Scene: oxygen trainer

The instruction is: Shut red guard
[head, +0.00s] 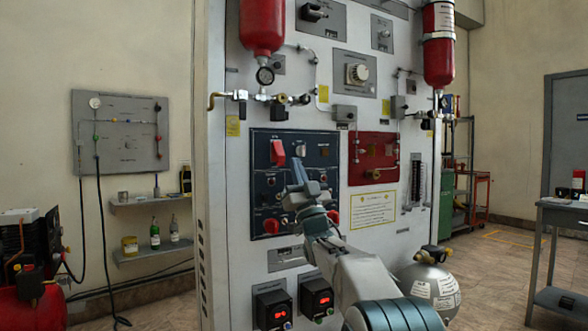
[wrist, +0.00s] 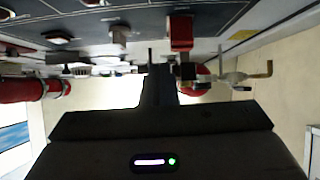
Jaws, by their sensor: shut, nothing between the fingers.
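The red guard (head: 277,152) is on the upper left of the dark blue switch panel (head: 262,200). It also shows in the wrist view (wrist: 181,33), where it stands out from the panel face and looks raised. My gripper (head: 297,165) is in front of the panel, a little right of and below the guard in the head view. In the wrist view my gripper (wrist: 153,70) is dark, with its fingers together and empty. The guard appears just right of the fingertips there; I cannot tell whether they touch. The switch under the guard cannot be made out.
A red panel with fittings (head: 373,158) is right of the blue panel. Red knobs (head: 271,225) sit low on the blue panel. A red cylinder (head: 262,25) and a brass-ended pipe (head: 222,97) are above. A round tank (head: 430,288) stands low at right.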

